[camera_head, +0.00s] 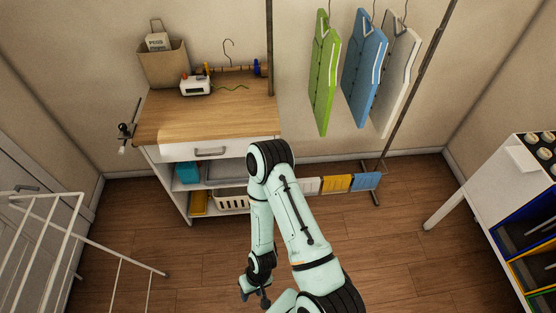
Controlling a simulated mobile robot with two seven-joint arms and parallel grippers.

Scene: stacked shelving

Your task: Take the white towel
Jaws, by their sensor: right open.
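A low rail near the floor behind my arm holds a row of small cloths: a white towel (309,185), a yellow one (337,183) and a blue one (366,181). The white towel is at the left of the row, its left part close behind or hidden by my right arm. My right gripper (256,296) hangs low at the bottom middle, left of and nearer than the towels, apart from them. It is open and appears empty. My left gripper is not in view.
A wooden-topped cabinet (225,115) with shelves stands at the back left. Green (324,75), blue (365,65) and white (397,80) flat items hang above the rail. A white drying rack (75,235) stands left, a white unit (495,200) right. Floor between is clear.

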